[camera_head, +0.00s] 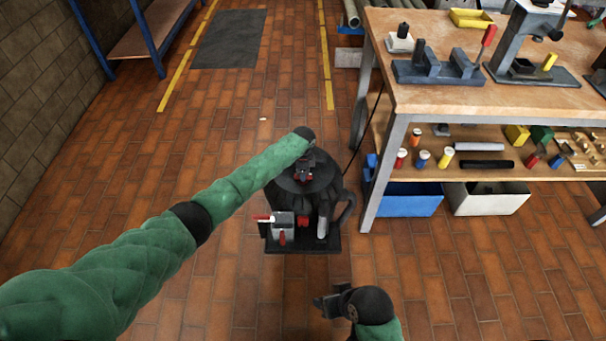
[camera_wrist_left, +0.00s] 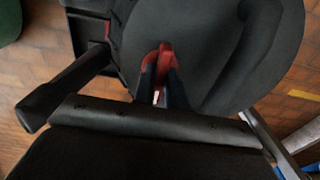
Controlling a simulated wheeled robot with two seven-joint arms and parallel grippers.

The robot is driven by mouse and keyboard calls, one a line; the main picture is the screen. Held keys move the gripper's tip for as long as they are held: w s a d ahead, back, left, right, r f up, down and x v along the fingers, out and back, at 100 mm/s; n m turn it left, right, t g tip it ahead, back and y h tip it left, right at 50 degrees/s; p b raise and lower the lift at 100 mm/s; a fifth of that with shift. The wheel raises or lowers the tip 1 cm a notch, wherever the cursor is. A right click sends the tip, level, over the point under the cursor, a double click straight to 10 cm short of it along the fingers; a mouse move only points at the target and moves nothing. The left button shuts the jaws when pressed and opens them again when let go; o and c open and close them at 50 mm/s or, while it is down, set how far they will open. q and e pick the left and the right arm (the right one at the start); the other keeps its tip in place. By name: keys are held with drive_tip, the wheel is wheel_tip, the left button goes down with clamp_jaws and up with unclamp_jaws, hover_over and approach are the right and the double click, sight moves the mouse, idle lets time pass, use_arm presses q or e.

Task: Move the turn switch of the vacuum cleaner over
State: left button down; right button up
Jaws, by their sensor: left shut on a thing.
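The vacuum cleaner (camera_head: 327,205) is a dark, round-bodied machine standing on the brick floor beside the workbench. Its red turn switch (camera_wrist_left: 166,52) shows on the dark lid in the left wrist view. My left gripper (camera_head: 304,176) is over the top of the vacuum cleaner, and in the wrist view its two fingers (camera_wrist_left: 161,88) are closed around the red switch. The gripper hides part of the switch in the head view. My right gripper (camera_head: 327,305) is low in the head view, in front of the vacuum cleaner and apart from it; its finger gap is too small to judge.
The wooden workbench (camera_head: 430,97) with tools stands to the right, with a blue bin (camera_head: 405,206) and a white bin (camera_head: 489,205) beneath. A small grey box (camera_head: 283,222) with red parts sits at the vacuum cleaner's front. Floor to the left is clear.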

drive_tip(key=shift+s+f, duration=0.15)
drive_tip(key=shift+s, duration=0.15)
use_arm(q)
drive_tip(key=c, duration=1.4)
unclamp_jaws()
drive_tip(key=shift+c, duration=0.2)
drive_tip(key=shift+r, duration=0.65)
wheel_tip(320, 180, up, 5)
drive_tip(key=shift+r, duration=0.75)
use_arm(e)
drive_tip(key=shift+s+a+f, duration=0.15)
drive_tip(key=shift+a+f, duration=0.05)
drive_tip(key=shift+f, duration=0.1)
